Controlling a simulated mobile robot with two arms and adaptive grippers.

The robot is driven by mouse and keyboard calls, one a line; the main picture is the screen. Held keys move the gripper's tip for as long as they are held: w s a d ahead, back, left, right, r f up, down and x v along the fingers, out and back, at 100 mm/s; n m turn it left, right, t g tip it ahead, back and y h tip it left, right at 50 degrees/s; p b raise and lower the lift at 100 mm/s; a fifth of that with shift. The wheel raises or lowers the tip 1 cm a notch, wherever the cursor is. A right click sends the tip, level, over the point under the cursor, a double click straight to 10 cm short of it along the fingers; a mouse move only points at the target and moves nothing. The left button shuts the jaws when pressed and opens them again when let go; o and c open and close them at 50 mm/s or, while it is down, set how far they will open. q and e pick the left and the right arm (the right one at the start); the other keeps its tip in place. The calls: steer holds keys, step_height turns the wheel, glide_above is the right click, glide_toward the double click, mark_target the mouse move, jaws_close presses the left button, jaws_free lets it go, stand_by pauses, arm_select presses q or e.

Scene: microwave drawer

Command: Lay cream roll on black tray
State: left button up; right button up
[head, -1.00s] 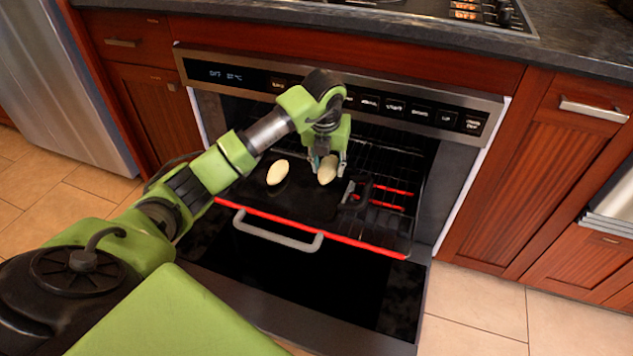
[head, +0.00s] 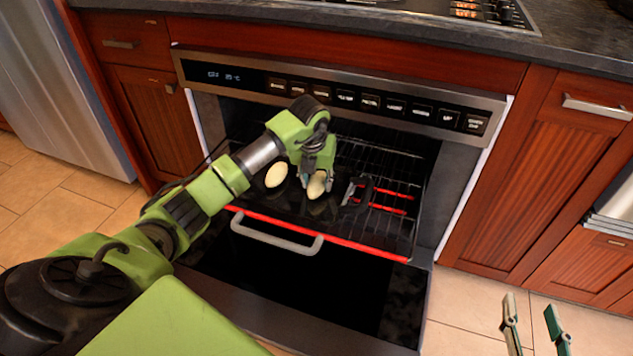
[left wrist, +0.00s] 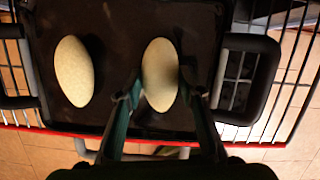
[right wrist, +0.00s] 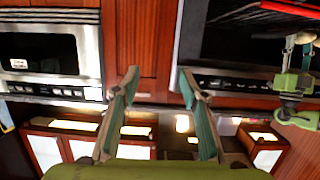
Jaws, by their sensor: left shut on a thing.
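My left gripper (head: 317,181) is shut on a cream roll (head: 316,187). In the left wrist view this roll (left wrist: 160,72) lies between the two fingertips, over the right half of the black tray (left wrist: 118,20). I cannot tell whether it touches the tray. A second cream roll (head: 276,175) lies on the tray's left half and also shows in the left wrist view (left wrist: 73,71). The tray (head: 285,203) sits on the oven rack, partly hidden by my left arm. My right gripper (head: 530,304) is open and empty at the lower right, away from the oven.
The oven rack (head: 395,222) is pulled out, with a red front edge. The oven door (head: 300,275) is folded down, its grey handle (head: 280,238) below the rack. A dark tray handle (head: 358,193) stands right of the held roll. The rack's right part is bare.

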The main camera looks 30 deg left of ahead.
arm_select(q)
steer(key=o, duration=1.2)
